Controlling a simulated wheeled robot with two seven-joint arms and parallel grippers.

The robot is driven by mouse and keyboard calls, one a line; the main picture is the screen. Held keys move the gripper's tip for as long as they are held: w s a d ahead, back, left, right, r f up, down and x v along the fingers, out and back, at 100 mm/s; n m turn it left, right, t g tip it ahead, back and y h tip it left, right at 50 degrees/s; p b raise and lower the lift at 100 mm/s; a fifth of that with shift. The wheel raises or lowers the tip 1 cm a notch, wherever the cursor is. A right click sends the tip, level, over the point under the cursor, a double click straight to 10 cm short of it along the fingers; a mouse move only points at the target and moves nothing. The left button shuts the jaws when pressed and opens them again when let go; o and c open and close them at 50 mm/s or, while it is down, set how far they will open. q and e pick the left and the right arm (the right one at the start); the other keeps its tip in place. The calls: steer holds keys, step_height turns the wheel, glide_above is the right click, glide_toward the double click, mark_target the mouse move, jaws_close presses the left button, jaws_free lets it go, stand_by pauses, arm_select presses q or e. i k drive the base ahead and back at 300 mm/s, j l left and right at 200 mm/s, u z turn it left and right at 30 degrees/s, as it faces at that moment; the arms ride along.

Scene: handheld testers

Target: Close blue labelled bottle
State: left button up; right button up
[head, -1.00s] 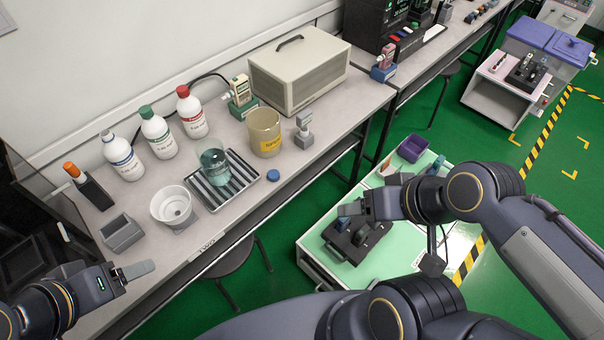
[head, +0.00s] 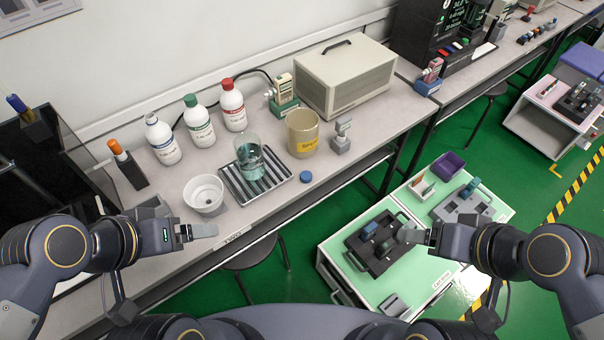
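The blue labelled bottle (head: 164,144) is white and stands upright at the back left of the bench, with no coloured cap on its neck. A small round blue cap (head: 306,176) lies on the bench, right of the striped tray. My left gripper (head: 204,231) is at the bench's front edge, in front of the white bowl and well short of the bottle. My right gripper (head: 408,236) is over the green-topped cart, far from bottle and cap. Neither gripper shows anything held, and the gap between the fingers is not clear on either.
Green-capped (head: 199,122) and red-capped (head: 233,105) bottles stand right of the blue labelled one. A white bowl (head: 204,193), a striped tray (head: 226,183) with a glass beaker (head: 249,158) and a beige beaker (head: 302,134) stand nearby. A marker holder (head: 128,168) is at left.

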mark_target(160, 135)
steer(key=l+u, duration=0.15)
steer(key=u, duration=1.3)
